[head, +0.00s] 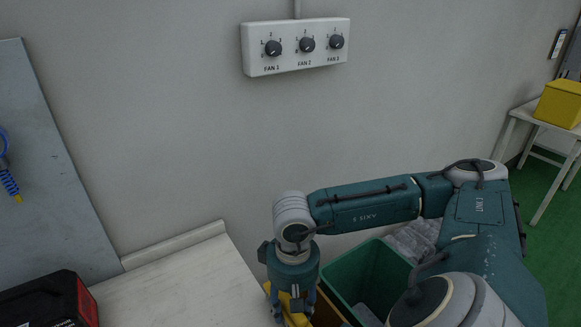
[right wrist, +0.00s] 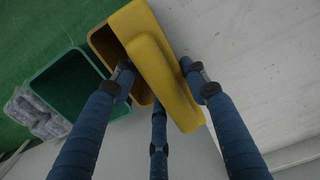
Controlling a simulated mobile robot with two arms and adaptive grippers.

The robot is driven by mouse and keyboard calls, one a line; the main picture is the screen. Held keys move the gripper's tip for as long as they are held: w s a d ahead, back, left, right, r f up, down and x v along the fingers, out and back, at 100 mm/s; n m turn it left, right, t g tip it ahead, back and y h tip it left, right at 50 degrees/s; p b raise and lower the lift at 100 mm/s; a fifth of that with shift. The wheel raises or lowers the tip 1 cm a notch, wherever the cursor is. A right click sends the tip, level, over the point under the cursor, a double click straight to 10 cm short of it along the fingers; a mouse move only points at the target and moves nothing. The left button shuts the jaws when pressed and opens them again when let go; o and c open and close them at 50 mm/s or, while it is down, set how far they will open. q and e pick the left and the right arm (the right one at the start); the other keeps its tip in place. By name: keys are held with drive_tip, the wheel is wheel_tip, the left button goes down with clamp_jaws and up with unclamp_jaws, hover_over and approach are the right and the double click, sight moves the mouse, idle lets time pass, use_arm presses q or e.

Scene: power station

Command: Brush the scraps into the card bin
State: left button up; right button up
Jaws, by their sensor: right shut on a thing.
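My right gripper (head: 292,310) is shut on a yellow block-like tool (right wrist: 168,75), at the right edge of the pale worktop. The tool also shows in the head view (head: 297,320), partly hidden by the fingers. I see no bristles, so I cannot tell for sure that it is the brush. In the right wrist view the tool lies across an orange-brown bin (right wrist: 103,42), hiding part of it; I cannot tell whether they touch. No label shows that this is the card bin. I see no scraps. My left gripper is not in view.
A green bin (head: 352,272) stands beside the orange-brown one, with crumpled clear-grey plastic (head: 415,238) behind it. The worktop (head: 170,290) is bare near the gripper. A black and red case (head: 50,303) is at its left. A fan switch box (head: 297,46) is on the wall.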

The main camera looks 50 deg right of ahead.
sight(292, 297)
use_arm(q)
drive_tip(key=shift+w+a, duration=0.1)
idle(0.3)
use_arm(e)
drive_tip(key=shift+r, duration=0.4)
wheel_tip(292, 297, up, 3)
drive_tip(key=shift+f+p, duration=0.2)
drive_tip(key=shift+p, duration=0.8)
wheel_tip(292, 297, up, 2)
drive_tip(key=shift+r+p, duration=0.25)
drive_tip(key=shift+p, duration=0.45)
drive_tip(key=shift+r, duration=0.6)
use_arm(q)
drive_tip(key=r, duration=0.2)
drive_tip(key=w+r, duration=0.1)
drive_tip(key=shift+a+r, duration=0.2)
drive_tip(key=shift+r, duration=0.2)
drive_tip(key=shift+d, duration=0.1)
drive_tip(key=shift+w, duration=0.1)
use_arm(e)
drive_tip(key=shift+w, duration=0.1)
